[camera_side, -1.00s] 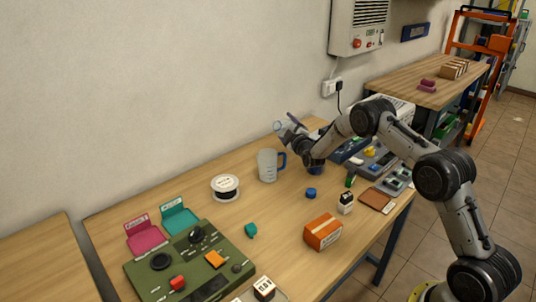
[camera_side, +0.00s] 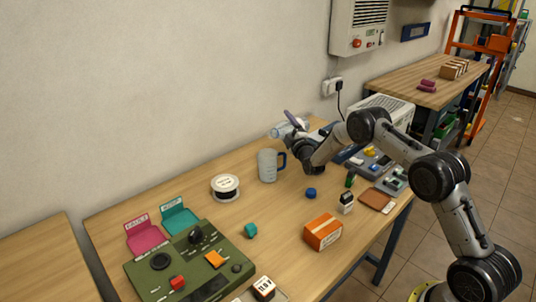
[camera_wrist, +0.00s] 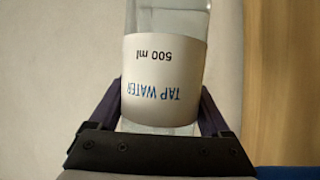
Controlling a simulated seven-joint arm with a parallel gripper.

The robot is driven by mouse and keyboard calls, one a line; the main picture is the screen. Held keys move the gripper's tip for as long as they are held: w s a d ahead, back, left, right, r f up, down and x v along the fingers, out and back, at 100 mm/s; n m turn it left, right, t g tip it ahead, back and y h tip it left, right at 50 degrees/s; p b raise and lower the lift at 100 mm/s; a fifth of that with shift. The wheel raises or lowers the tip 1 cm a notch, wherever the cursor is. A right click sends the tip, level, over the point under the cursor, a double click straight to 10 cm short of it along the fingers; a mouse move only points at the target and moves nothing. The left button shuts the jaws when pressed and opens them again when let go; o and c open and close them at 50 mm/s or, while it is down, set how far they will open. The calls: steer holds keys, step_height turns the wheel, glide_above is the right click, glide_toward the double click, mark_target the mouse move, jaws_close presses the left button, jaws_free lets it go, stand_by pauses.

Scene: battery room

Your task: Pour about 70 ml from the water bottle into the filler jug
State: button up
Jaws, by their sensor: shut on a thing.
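The clear water bottle (camera_side: 283,130) is held in the air, tipped close to level, with its left end above and behind the jug. In the wrist view the bottle (camera_wrist: 166,17) fills the middle, and its white label reads "TAP WATER 500 ml" upside down. My gripper (camera_side: 293,125) is shut on the bottle; in the wrist view its dark fingers (camera_wrist: 162,108) lie on both sides of the label. The filler jug (camera_side: 267,166), translucent with a blue handle on its right, stands upright on the table below.
A green control panel (camera_side: 190,262) is at front left. The wall is close behind.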

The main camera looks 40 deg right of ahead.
steer(key=shift+r+n+t, duration=0.1)
steer(key=shift+n+t, duration=0.2)
steer(key=shift+n, duration=0.4)
steer(key=shift+d, duration=0.15)
steer(key=shift+d, duration=0.4)
stand_by(0.3)
steer(key=shift+n, duration=0.3)
stand_by(1.1)
steer(key=shift+w+d+r+m, duration=0.1)
steer(key=shift+m, duration=0.8)
steer(key=shift+d+m+g, duration=0.45)
steer(key=shift+m+g, duration=0.25)
steer(key=shift+m, duration=0.2)
steer(key=shift+a+f+m+g, duration=0.2)
steer(key=shift+m+g, duration=0.2)
steer(key=shift+m, duration=0.4)
steer(key=shift+a+f+m, duration=0.15)
steer(key=shift+f+m, duration=0.1)
steer(key=shift+m, duration=0.25)
